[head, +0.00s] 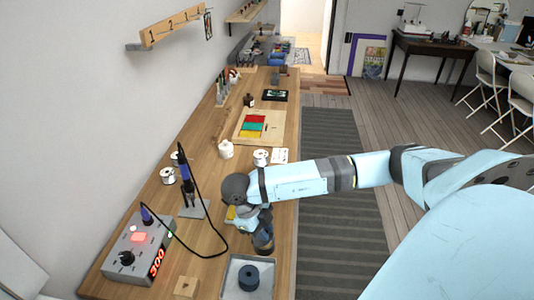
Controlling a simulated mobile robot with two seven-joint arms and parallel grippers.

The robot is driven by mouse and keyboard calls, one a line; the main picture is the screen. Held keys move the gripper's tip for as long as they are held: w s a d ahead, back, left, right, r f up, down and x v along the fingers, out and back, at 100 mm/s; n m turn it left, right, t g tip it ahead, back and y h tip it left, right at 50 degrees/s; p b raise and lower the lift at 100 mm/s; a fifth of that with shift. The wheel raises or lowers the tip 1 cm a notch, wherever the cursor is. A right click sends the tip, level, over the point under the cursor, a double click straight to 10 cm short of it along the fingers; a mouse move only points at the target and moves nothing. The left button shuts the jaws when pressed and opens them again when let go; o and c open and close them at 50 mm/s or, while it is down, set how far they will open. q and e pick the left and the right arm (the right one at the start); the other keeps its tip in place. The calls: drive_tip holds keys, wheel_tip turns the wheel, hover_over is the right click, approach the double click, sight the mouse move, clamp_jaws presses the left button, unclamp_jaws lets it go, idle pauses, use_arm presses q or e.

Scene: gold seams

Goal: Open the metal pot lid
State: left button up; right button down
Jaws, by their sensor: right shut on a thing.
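My right arm reaches in from the right over the workbench. My left gripper is not in view.
A yellow item (230,213) lies beside my gripper.

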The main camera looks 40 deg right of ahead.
drive_tip(key=w+g+h+p, duration=0.1)
drive_tip(key=p, duration=0.2)
drive_tip(key=a+r+g+h+p, duration=0.1)
drive_tip(key=g+p, duration=0.1)
drive_tip(key=p, duration=0.1)
drive_tip(key=w+a+r+g+h+p, duration=0.1)
drive_tip(key=g+h+p, duration=0.1)
drive_tip(key=p, duration=0.1)
drive_tip(key=shift+w, duration=0.35)
drive_tip(key=g+h+p, duration=0.1)
drive_tip(key=w+a+f+g+h+p, duration=0.1)
drive_tip(key=g, duration=0.1)
drive_tip(key=shift+w+a+h+p, duration=0.1)
drive_tip(key=shift+w+h+p, duration=0.15)
drive_tip(key=shift+h+p, duration=0.15)
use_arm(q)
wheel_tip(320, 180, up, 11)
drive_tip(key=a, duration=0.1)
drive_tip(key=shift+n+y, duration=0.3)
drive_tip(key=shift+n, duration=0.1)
use_arm(e)
drive_tip(key=shift+f+g, duration=0.1)
drive_tip(key=shift+g, duration=0.3)
